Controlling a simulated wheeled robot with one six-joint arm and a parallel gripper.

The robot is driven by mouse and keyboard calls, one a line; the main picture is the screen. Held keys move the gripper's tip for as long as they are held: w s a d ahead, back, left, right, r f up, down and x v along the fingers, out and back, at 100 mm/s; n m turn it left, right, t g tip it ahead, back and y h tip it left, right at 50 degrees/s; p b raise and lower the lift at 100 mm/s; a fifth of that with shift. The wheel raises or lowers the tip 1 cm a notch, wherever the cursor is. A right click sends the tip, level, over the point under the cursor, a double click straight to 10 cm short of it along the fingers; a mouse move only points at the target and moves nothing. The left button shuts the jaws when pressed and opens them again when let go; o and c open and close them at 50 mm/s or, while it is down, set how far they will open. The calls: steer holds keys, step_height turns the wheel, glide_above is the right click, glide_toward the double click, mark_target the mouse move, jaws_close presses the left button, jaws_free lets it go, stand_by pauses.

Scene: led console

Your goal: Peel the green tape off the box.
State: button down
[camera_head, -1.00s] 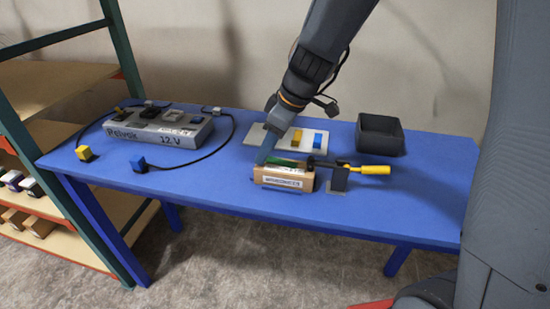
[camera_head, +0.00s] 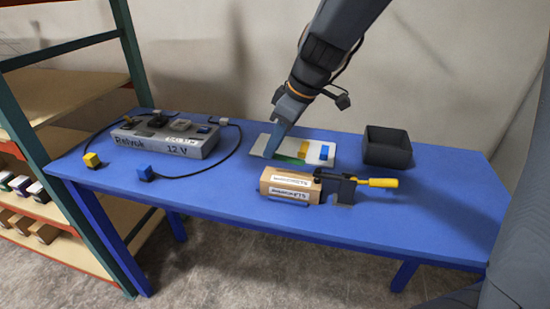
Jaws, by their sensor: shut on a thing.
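The box (camera_head: 282,192) is a small tan block at the front of the blue table, with white printed labels on its top and front. It sits against a dark clamp (camera_head: 340,188) with a yellow handle (camera_head: 378,183). The green tape (camera_head: 291,160) is a short strip at the tips of my gripper (camera_head: 270,153). It shows apart from the box, behind it and in front of the white board. My gripper points down and is shut on one end of the tape. The fingertips are small and partly hard to make out.
A white board (camera_head: 262,143) with yellow and blue patches lies behind the box. A black bin (camera_head: 387,146) stands to its right. A grey 12 V console (camera_head: 170,138) with cables to a yellow plug (camera_head: 91,160) and a blue plug (camera_head: 145,173) is at left.

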mark_target(275, 155)
step_height(275, 155, up, 5)
steer(key=shift+r, duration=0.1)
step_height(275, 155, up, 4)
steer(key=shift+r+p, duration=0.2)
steer(key=shift+p, duration=0.8)
